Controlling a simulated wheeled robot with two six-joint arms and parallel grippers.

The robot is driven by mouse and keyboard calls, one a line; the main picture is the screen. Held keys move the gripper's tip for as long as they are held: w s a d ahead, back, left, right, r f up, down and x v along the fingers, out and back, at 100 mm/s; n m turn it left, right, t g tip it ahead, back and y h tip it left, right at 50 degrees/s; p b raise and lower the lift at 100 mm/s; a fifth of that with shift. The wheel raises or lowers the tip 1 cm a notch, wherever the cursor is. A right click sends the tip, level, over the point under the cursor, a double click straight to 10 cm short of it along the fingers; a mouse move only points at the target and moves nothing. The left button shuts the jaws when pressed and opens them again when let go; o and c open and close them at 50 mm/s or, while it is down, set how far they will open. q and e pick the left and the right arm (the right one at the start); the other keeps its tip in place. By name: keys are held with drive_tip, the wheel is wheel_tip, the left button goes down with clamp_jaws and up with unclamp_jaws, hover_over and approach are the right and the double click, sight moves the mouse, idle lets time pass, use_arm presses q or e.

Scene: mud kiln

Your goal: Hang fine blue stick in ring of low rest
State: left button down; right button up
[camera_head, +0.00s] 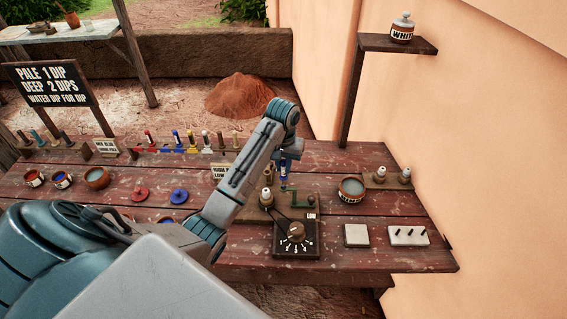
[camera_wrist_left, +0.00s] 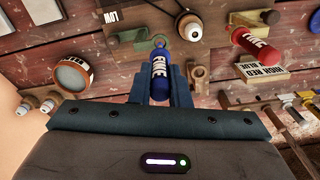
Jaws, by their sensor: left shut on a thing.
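The fine blue stick (camera_wrist_left: 160,75), a blue cylinder labelled FINE, is held between the fingers of my left gripper (camera_wrist_left: 160,92), which is shut on it. In the head view the stick (camera_head: 283,171) hangs roughly upright below my left gripper (camera_head: 284,156), over the wooden stand. The low rest's green arm (camera_head: 300,199) is beside and below the stick, with its LOW label (camera_wrist_left: 112,17) in the wrist view. Its ring is close to the stick's end; I cannot tell whether the stick is inside it. My right gripper is not in view.
A red stick (camera_wrist_left: 255,42) is near the HIGH RED, LOW BLUE sign (camera_wrist_left: 262,72). A dial box (camera_head: 296,236) stands in front of the stand. A jar (camera_head: 351,190) is to its right.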

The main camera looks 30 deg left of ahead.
sight(283, 174)
use_arm(q)
drive_tip(key=shift+f, duration=0.25)
drive_tip(key=shift+f, duration=0.2)
drive_tip(key=shift+f, duration=0.35)
drive_tip(key=shift+f, duration=0.2)
drive_tip(key=shift+f, duration=0.3)
idle(0.4)
drive_tip(key=shift+f, duration=0.4)
drive_tip(key=shift+f, duration=0.4)
idle(0.4)
drive_tip(key=shift+f, duration=0.2)
